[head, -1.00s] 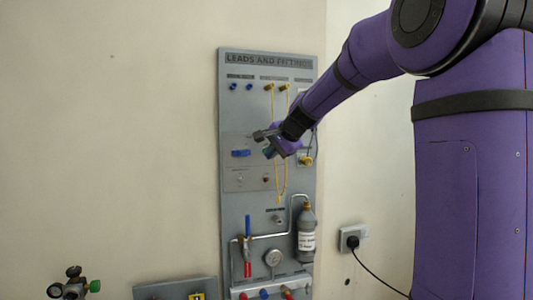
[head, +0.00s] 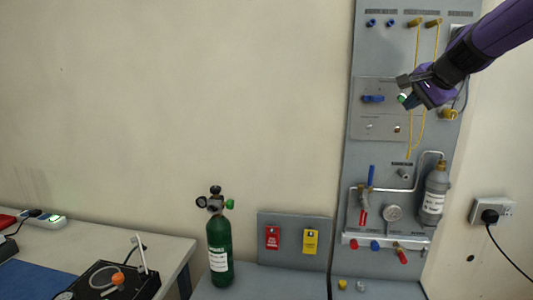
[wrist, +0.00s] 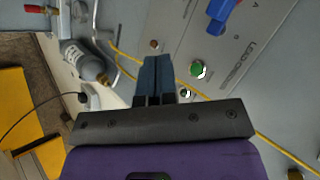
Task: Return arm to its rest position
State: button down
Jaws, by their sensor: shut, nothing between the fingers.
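My purple arm reaches in from the upper right in the head view. My gripper (head: 411,101) is in front of the grey wall board (head: 343,222), just right of a blue knob (head: 373,98). In the wrist view the two dark blue fingers of my gripper (wrist: 156,62) are pressed together with nothing between them. A green button or lamp (wrist: 196,68) shows right of the fingertips, and the blue knob (wrist: 222,14) is above it. Whether the fingertips touch the board cannot be told.
Yellow leads (head: 437,60) hang close to my gripper. A grey bottle (head: 435,195), pipework and a gauge (head: 392,213) sit lower on the board. A green cylinder (head: 219,248) stands left, beside red (head: 272,237) and yellow (head: 311,241) tags. A wall socket (head: 492,212) is right.

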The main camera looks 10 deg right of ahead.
jog(key=s+a+f+n+g, duration=0.2)
jog(key=s+a+n, duration=0.2)
jog(key=s+a, duration=0.45)
jog(key=s+a+f+n, duration=0.1)
jog(key=s+f+n, duration=0.2)
jog(key=s, duration=0.4)
jog(key=s+a+f+n+g+h, duration=0.1)
jog(key=s+a+f+n, duration=0.1)
jog(key=s, duration=0.6)
jog(key=s+a+f+n+g, duration=0.1)
jog(key=s+f+n, duration=0.3)
jog(key=s, duration=0.4)
jog(key=shift+a+f+n, duration=0.3)
jog(key=shift+a+f, duration=0.15)
jog(key=shift+f, duration=0.1)
